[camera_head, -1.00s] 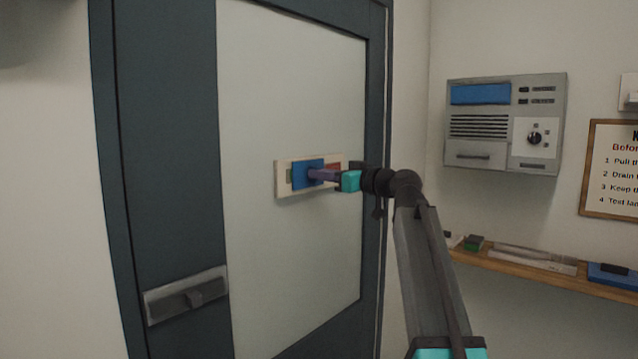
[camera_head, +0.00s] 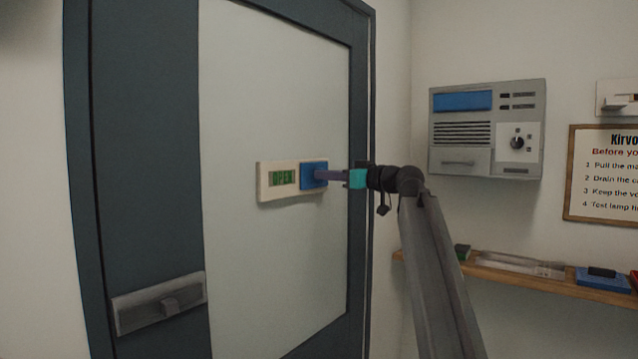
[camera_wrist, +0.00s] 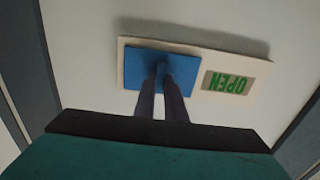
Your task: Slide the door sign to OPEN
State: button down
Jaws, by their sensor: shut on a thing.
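The door sign (camera_head: 264,193) is a cream plate fixed on the pale door panel. A blue slider (camera_head: 308,182) sits at the right end of the plate in the head view. To its left a green OPEN label (camera_head: 284,178) is uncovered. My gripper (camera_head: 322,175) comes from the right and is shut at the slider, on a grip that its fingers hide. In the wrist view, the fingers of my gripper (camera_wrist: 161,76) meet the middle of the blue slider (camera_wrist: 135,70), and OPEN (camera_wrist: 228,83) reads upside down beside it.
The dark-framed door has a grey latch plate (camera_head: 140,313) at lower left. To the right, a grey wall unit (camera_head: 478,163) hangs above a wooden shelf (camera_head: 560,287) holding several items. A framed notice (camera_head: 600,208) is at far right.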

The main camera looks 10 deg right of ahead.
jog(key=shift+w+d+r, duration=0.1)
jog(key=shift+w+d, duration=0.15)
jog(key=c, duration=1.8)
grip_release()
jog(key=shift+w, duration=0.1)
jog(key=shift+d, duration=0.1)
jog(key=b+v, duration=0.3)
jog(key=v, duration=1)
jog(key=shift+s+d, duration=0.15)
jog(key=shift+s, duration=0.25)
